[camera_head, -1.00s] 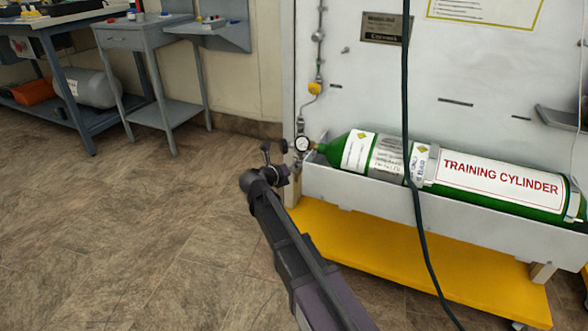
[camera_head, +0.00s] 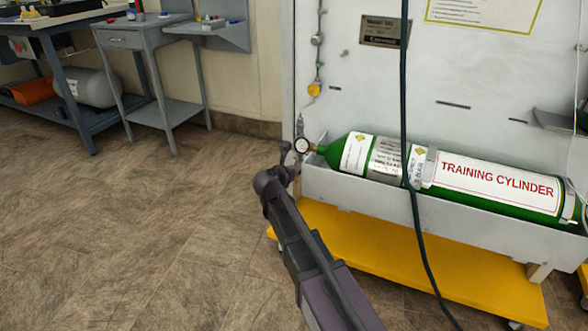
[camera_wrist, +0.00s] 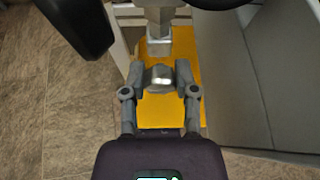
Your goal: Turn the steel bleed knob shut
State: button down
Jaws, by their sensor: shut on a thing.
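The steel bleed knob (camera_wrist: 162,78) shows as a small bright metal piece between my fingertips in the wrist view, below a pale metal fitting (camera_wrist: 158,22). My gripper (camera_wrist: 160,73) is shut on it, one finger on each side. In the head view my arm's end is just left of and below the round pressure gauge (camera_head: 302,145). The gauge sits at the neck of the green training cylinder (camera_head: 345,153).
The cylinder lies in a grey trough (camera_head: 462,225) above a yellow base (camera_head: 420,263). A dark hose (camera_head: 405,110) hangs in front of it. Grey benches (camera_head: 165,95) stand at the left; the floor between is open.

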jog(key=m+y, duration=0.2)
jog(key=m, duration=0.1)
jog(key=shift+d+t, duration=0.25)
jog(key=shift+t, duration=0.15)
dwell(0.4)
jog(key=shift+c, duration=1.9)
grip_release()
jog(key=shift+w, duration=0.1)
jog(key=shift+a, duration=0.1)
jog(key=shift+a, duration=0.1)
